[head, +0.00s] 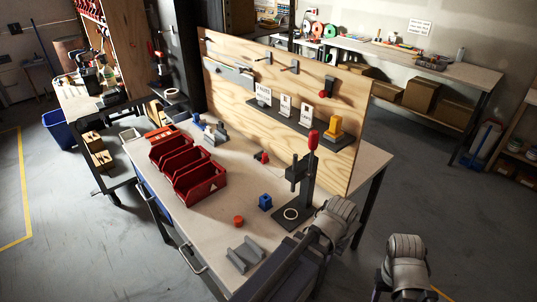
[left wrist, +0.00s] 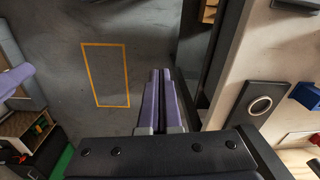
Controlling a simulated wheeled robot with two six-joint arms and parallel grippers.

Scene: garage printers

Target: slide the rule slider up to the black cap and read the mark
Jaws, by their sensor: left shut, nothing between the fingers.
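A long grey bar (head: 236,74) is fixed flat on the upright plywood board in the head view; it may be the rule, but its slider and marks are too small to make out. I cannot single out a black cap. My left gripper (left wrist: 160,73) shows in the left wrist view, its two purple fingers together and empty. It hangs over the floor beside the table edge, apart from everything on the table. My left arm (head: 338,222) stands near the table's front right corner in the head view. My right gripper is not in view.
A dark press stand (head: 309,185) with a red-topped handle is on the table (head: 215,232), near a blue block (head: 265,202), an orange-red cylinder (head: 238,221) and a grey channel block (head: 245,255). Red bins (head: 200,183) stand at left. The board (head: 225,93) closes the back.

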